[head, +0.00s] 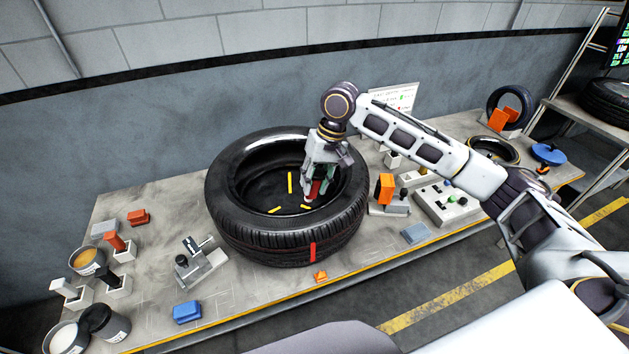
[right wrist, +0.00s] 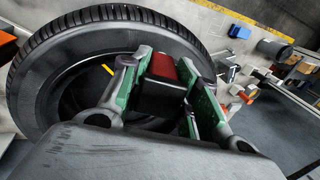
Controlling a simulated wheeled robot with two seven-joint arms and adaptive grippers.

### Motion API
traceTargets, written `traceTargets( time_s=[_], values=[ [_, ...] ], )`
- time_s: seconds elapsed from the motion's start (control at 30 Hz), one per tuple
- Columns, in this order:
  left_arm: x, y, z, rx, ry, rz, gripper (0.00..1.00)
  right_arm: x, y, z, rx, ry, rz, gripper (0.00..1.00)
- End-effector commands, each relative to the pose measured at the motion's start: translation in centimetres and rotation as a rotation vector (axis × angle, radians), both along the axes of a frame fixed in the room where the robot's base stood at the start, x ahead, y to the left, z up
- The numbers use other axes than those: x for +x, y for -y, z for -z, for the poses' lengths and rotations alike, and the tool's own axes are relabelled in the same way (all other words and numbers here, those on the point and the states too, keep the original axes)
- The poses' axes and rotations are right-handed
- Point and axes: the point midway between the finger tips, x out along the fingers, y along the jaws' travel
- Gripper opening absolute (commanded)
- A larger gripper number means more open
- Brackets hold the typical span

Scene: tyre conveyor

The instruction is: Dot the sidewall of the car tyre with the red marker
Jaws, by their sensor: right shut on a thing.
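The large black car tyre (head: 262,238) lies flat on the table in the head view, with a red stripe on its tread and yellow marks inside its opening. It also fills the left of the right wrist view (right wrist: 40,55). My right gripper (head: 320,184) is over the right part of the tyre's opening, near its inner rim. It is shut on the red marker (head: 316,189), which shows red and black between the green-sided fingers in the right wrist view (right wrist: 168,72). My left gripper is not in view.
Pots (head: 88,262), a red block (head: 138,217), a blue block (head: 187,312) and a grey fixture (head: 200,262) stand left of the tyre. A control box (head: 447,203) and an orange-faced device (head: 385,188) stand right. A small tyre (head: 493,150) lies farther right.

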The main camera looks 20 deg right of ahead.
Motion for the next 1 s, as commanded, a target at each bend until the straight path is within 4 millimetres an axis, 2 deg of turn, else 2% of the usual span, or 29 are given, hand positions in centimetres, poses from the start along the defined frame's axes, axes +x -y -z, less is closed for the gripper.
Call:
traceTargets(
  time_s=[0.67, 1.0],
  values=[
    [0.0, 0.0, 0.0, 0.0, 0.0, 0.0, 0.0, 0.0, 0.0, 0.0, 0.032, 0.0, -0.051, 0.01],
    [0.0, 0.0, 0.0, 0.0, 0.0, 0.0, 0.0, 0.0, 0.0, 1.3, 0.031, 0.0, -0.05, 0.01]
  ],
)
